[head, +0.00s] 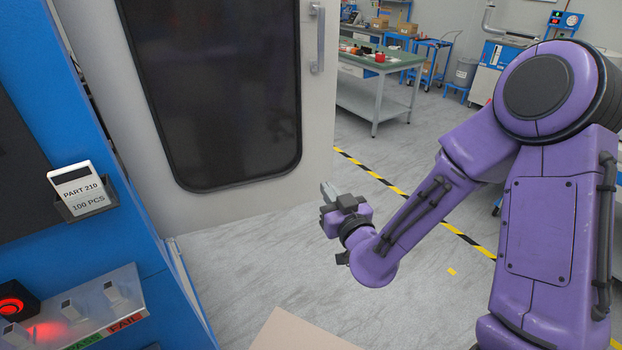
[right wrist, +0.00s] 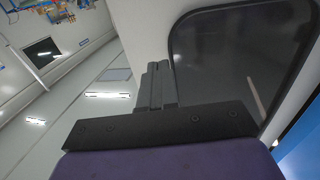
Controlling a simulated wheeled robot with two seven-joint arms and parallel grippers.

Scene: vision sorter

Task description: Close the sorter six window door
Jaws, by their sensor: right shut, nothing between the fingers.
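The sorter's window door (head: 240,208) is a light grey panel with a large dark window (head: 225,90) and a vertical metal handle (head: 318,38) near its right edge. It stands swung open, away from the blue sorter cabinet (head: 150,255) at left. My right gripper (head: 327,190) is shut and empty, in front of the floor just past the door's lower right corner. In the right wrist view the shut fingers (right wrist: 157,82) point up towards the pale door panel, with the dark window (right wrist: 240,55) to their right. Whether they touch the door I cannot tell. My left gripper is not in view.
On the cabinet front are a label holder (head: 85,190) and a small panel with PASS and FAIL labels (head: 90,305). A green-topped workbench (head: 385,62) stands behind the door. The grey floor (head: 250,270) below the door is clear. A beige surface (head: 300,335) shows at the bottom.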

